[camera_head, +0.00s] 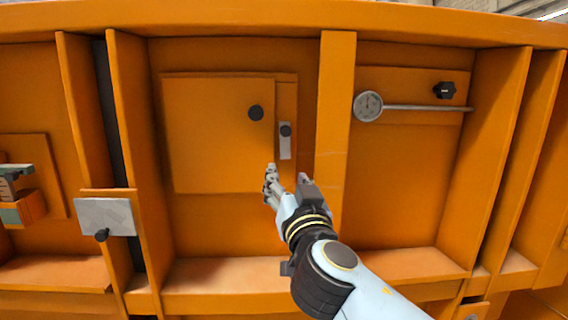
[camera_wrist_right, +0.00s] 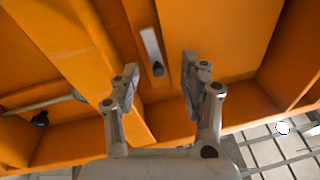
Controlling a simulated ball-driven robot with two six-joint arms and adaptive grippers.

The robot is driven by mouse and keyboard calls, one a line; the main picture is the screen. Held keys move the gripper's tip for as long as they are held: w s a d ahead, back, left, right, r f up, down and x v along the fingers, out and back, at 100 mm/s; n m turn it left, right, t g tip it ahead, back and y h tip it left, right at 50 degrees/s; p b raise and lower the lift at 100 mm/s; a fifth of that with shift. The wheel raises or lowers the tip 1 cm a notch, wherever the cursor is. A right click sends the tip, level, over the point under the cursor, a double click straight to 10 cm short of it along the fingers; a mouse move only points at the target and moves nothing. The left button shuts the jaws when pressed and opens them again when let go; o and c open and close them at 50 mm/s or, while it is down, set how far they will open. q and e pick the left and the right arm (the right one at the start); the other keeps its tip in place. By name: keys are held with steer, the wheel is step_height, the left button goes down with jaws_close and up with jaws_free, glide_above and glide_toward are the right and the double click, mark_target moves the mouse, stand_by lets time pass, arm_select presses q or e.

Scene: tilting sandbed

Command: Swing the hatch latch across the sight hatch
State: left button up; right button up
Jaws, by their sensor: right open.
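The sight hatch (camera_head: 215,145) is a flat square orange panel with a dark round knob (camera_head: 255,113). The hatch latch (camera_head: 285,147) is a short light-grey bar with a dark knob (camera_head: 286,130) near its top. It hangs upright just right of the hatch's edge, not across it. My right gripper (camera_head: 287,176) is open and empty, just below the latch. In the right wrist view the latch (camera_wrist_right: 150,44) and its knob (camera_wrist_right: 158,69) show between the open fingers (camera_wrist_right: 160,63), apparently untouched. My left gripper is out of view.
A vertical orange post (camera_head: 335,130) stands right of the latch. A grey plate (camera_head: 106,215) sits on the left ribs. A grey-green fixture (camera_head: 15,190) is at far left.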

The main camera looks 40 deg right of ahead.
steer(key=m+h, duration=0.1)
glide_toward(286, 133)
steer(key=p+x, duration=0.4)
steer(key=x, duration=0.5)
steer(key=shift+w+d+r+p, duration=0.15)
steer(key=shift+w+r+p, duration=0.1)
steer(key=shift+p, duration=0.05)
steer(key=shift+w+d, duration=0.2)
steer(key=shift+w, duration=0.1)
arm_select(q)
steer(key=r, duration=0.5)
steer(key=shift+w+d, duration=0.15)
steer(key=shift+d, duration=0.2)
arm_select(e)
steer(key=shift+c, duration=0.4)
jaws_close()
